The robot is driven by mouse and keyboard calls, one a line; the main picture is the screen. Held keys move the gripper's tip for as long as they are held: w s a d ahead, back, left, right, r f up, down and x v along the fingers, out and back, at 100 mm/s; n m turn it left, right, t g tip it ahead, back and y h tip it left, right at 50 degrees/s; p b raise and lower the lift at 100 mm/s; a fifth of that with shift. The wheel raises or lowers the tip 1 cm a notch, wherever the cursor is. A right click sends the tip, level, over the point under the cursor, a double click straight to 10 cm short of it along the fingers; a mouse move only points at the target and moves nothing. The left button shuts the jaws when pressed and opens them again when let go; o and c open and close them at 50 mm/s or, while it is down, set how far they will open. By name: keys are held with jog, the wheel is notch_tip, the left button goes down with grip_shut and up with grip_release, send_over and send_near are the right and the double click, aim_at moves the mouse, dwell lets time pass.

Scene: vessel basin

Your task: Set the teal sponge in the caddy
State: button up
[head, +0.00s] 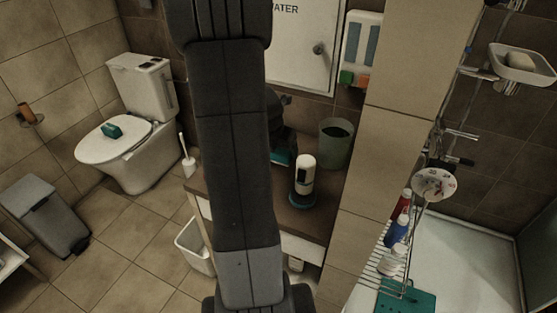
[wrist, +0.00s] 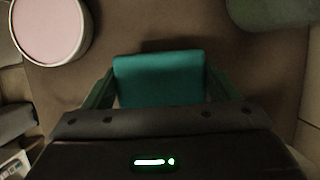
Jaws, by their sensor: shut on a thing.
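The teal sponge (wrist: 160,86) is between the two fingers of my gripper (wrist: 158,74) in the wrist view. The gripper is shut on it, above a brown surface; I cannot tell whether the sponge touches that surface. In the head view a strip of the sponge (head: 281,158) shows beside my arm, which hides most of the gripper. A wire rack (head: 374,270) with bottles on it, which looks like the caddy, is at the lower right by the shower, well apart from the gripper.
A white-and-black dispenser (head: 304,178) and a grey-green bin (head: 336,145) stand on the brown counter (head: 312,222) near the gripper. A tiled pillar (head: 385,125) stands between counter and shower. A teal block (head: 112,131) lies on the toilet lid. A teal mat (head: 408,298) is below the rack.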

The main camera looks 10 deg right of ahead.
aim_at(278, 158)
notch_tip(278, 158, down, 4)
jog(key=shift+r+b, duration=0.1)
jog(key=shift+b, duration=0.5)
jog(key=shift+r, duration=0.1)
jog(key=o, duration=0.6)
jog(key=shift+f, duration=0.25)
jog(key=o, duration=0.4)
jog(key=shift+r, duration=0.1)
jog(key=shift+c, duration=0.2)
